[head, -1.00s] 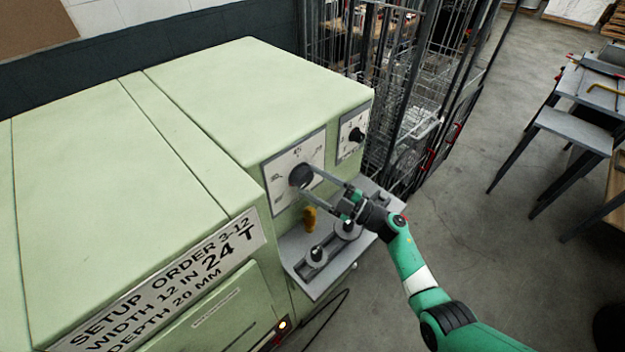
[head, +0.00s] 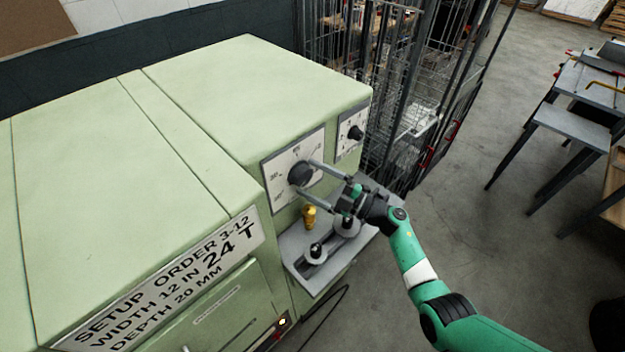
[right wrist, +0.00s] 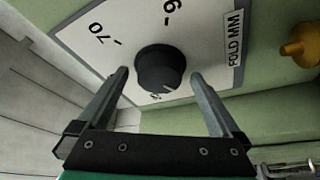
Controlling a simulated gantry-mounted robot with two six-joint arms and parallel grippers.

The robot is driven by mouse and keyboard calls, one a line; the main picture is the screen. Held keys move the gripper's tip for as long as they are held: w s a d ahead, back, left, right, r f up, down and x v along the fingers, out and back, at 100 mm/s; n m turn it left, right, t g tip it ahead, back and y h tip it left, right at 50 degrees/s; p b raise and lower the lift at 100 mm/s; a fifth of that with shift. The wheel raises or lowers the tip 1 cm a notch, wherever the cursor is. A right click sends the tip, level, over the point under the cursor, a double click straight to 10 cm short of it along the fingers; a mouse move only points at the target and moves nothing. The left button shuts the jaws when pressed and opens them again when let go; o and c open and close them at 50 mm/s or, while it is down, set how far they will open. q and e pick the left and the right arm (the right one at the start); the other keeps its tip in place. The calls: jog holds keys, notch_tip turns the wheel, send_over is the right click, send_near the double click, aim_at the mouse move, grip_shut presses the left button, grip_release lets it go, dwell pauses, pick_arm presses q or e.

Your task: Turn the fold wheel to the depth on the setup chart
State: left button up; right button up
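The fold wheel is a dark round knob (head: 300,174) on a white dial plate (head: 283,196) on the green machine's front. In the right wrist view the knob (right wrist: 160,68) sits beside a "FOLD MM" label (right wrist: 233,50), with a "70" mark at its upper left. My right gripper (head: 308,177) straddles the knob, one finger on each side. In the right wrist view its fingers (right wrist: 159,74) are open, with gaps beside the knob. The setup chart (head: 165,292) reads "SETUP ORDER 3-12, 24 T, WIDTH 12 IN, DEPTH 20 MM". My left gripper is not in view.
A smaller black knob (head: 355,132) on its own plate is to the right. Below the dial are a brass knob (head: 309,216) and a grey ledge (head: 325,270) with black-topped posts. A wire cage (head: 400,100) stands behind; grey tables (head: 570,122) are at right.

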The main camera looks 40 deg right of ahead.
jog(key=p+v, duration=0.1)
jog(key=v, duration=1)
jog(key=shift+s, duration=0.3)
jog(key=shift+d, duration=0.1)
